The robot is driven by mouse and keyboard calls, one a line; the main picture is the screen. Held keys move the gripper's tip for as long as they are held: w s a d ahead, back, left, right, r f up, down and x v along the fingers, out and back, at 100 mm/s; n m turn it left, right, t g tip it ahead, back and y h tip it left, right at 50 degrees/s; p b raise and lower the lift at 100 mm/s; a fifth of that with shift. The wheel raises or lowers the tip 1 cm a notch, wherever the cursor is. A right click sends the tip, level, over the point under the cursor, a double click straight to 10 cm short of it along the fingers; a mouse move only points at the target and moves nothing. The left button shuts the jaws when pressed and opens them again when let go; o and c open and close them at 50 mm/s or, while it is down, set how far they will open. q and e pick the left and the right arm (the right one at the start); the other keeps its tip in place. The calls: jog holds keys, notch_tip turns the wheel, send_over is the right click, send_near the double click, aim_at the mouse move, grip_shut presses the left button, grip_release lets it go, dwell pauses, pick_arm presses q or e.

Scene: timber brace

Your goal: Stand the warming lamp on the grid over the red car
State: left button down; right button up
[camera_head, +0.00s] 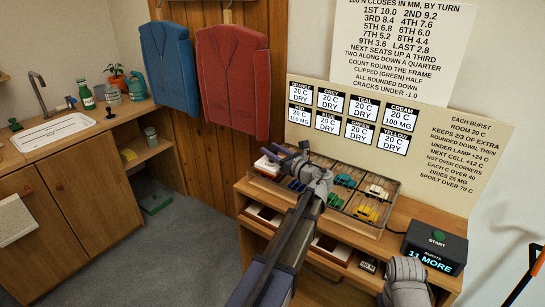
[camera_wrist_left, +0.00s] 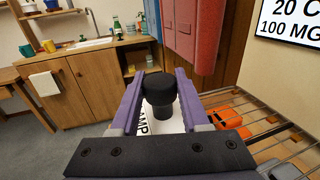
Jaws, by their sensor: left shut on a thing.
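My left gripper (camera_head: 287,155) is over the left end of the wire grid (camera_head: 345,215). In the left wrist view its purple fingers are shut on the black knob of the warming lamp (camera_wrist_left: 160,90). The lamp's white body, lettered "LAMP", shows below the knob. In the head view a white part of the lamp (camera_head: 266,167) shows beside the fingers. An orange-red car (camera_wrist_left: 228,116) lies right of the fingers in the wrist view; I cannot tell whether it is the red or the orange one. I cannot tell whether the lamp touches the grid.
Green, cream (camera_head: 377,192) and yellow (camera_head: 366,213) cars sit on the grid's right part, a blue one (camera_head: 297,185) near my wrist. A black START box (camera_head: 434,246) reading "11 MORE" stands at right. Label cards (camera_head: 342,120) and coats (camera_head: 232,80) hang behind.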

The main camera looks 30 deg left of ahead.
pick_arm(q)
jog(key=shift+r, duration=0.1)
jog(key=shift+f, duration=0.25)
jog(key=shift+c, duration=2)
grip_release()
jog(key=shift+r, duration=0.1)
jog(key=shift+r, duration=0.15)
jog(key=v, duration=1.2)
